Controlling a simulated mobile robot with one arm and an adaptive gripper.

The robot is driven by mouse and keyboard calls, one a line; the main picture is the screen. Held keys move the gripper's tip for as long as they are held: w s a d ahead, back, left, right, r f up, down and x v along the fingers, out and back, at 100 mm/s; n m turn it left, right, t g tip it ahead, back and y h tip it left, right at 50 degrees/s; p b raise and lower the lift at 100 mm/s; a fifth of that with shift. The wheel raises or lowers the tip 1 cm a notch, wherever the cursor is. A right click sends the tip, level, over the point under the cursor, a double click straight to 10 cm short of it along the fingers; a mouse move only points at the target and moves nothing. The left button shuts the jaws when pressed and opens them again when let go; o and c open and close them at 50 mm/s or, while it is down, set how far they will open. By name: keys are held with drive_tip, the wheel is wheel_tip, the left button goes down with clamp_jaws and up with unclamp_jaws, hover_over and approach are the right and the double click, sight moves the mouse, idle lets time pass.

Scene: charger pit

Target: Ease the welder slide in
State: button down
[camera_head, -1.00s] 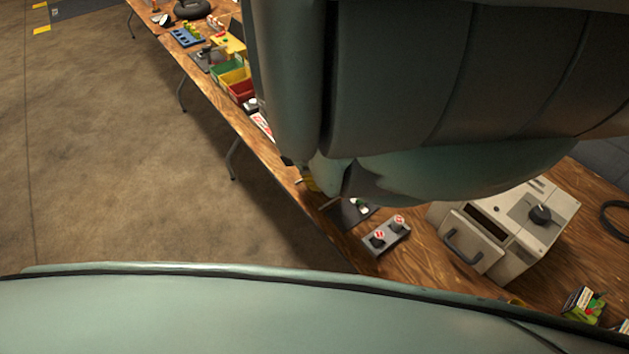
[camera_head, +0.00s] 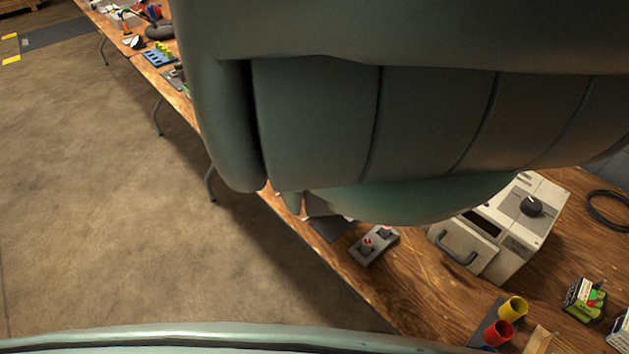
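A cream box-shaped machine (camera_head: 508,229), which looks like the welder, stands on the wooden bench at the right. Its front slide (camera_head: 464,250) with a dark curved handle (camera_head: 456,248) sticks out toward the lower left. A dark slot shows behind the slide's front, and a black knob (camera_head: 531,206) sits on a grey plate on top. My own large grey-green arm covers the upper middle and hides part of the bench and the machine's back left side. My gripper cannot be made out.
A grey block with two red-marked knobs (camera_head: 374,246) lies left of the machine. A red cup (camera_head: 498,333) and a yellow cup (camera_head: 513,308) stand in front of it. A small green box (camera_head: 584,300) and a black cable coil (camera_head: 608,209) are at right. Open floor (camera_head: 110,220) is at left.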

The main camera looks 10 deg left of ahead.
drive_tip(key=shift+w, duration=0.15)
drive_tip(key=c, duration=0.8)
unclamp_jaws()
drive_tip(key=shift+d, duration=0.15)
drive_tip(key=shift+r, duration=0.15)
drive_tip(key=v, duration=1.1)
drive_tip(key=shift+r, duration=0.3)
drive_tip(key=shift+a, duration=0.2)
